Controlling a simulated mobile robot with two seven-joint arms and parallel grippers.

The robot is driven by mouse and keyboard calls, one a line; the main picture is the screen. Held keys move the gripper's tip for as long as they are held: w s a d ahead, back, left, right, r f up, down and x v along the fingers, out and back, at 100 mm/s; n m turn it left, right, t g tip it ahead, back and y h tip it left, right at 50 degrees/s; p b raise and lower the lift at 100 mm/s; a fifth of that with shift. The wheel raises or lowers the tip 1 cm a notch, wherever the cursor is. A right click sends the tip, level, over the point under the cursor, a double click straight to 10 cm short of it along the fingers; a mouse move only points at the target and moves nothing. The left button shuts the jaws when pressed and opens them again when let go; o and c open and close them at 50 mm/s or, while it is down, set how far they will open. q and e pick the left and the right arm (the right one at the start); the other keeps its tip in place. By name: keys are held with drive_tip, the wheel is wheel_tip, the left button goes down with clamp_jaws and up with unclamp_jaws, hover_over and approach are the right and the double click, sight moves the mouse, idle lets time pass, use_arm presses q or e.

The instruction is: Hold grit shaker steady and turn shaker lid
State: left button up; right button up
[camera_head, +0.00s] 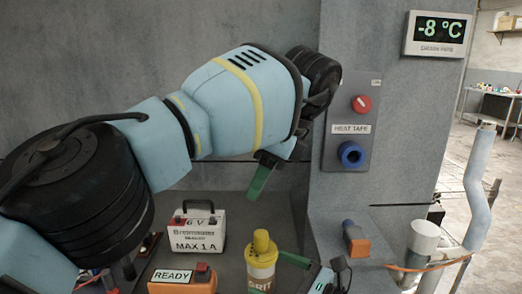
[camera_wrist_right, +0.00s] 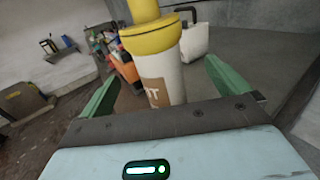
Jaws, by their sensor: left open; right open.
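The grit shaker (camera_head: 262,272) stands upright on the grey worktop at the bottom centre of the head view. Its yellow lid (camera_head: 261,243) is on top, with a narrower knob. My left gripper (camera_head: 261,178) is open above the lid, clear of it; one green finger shows plainly, the other is hidden. My right gripper (camera_head: 295,259) is low beside the shaker, to its right. In the right wrist view the shaker body (camera_wrist_right: 158,76) stands between my right gripper's open green fingers (camera_wrist_right: 161,72), with gaps on both sides. The lid (camera_wrist_right: 151,38) is above them, its top cut off.
A white 6 V battery box (camera_head: 197,234) and an orange READY box (camera_head: 181,280) stand left of the shaker. An orange and blue tool (camera_head: 355,240) lies to the right. The HEAT TAPE panel (camera_head: 351,130) is on the wall pillar beside my left wrist.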

use_arm(q)
drive_tip(key=shift+r, duration=0.25)
use_arm(e)
drive_tip(key=shift+s+d, duration=0.25)
drive_tip(key=shift+d, duration=0.15)
use_arm(q)
drive_tip(key=shift+w+f, duration=0.1)
drive_tip(key=shift+f, duration=0.75)
use_arm(e)
drive_tip(key=shift+v, duration=3.95)
drive_tip(key=shift+d+f, duration=0.1)
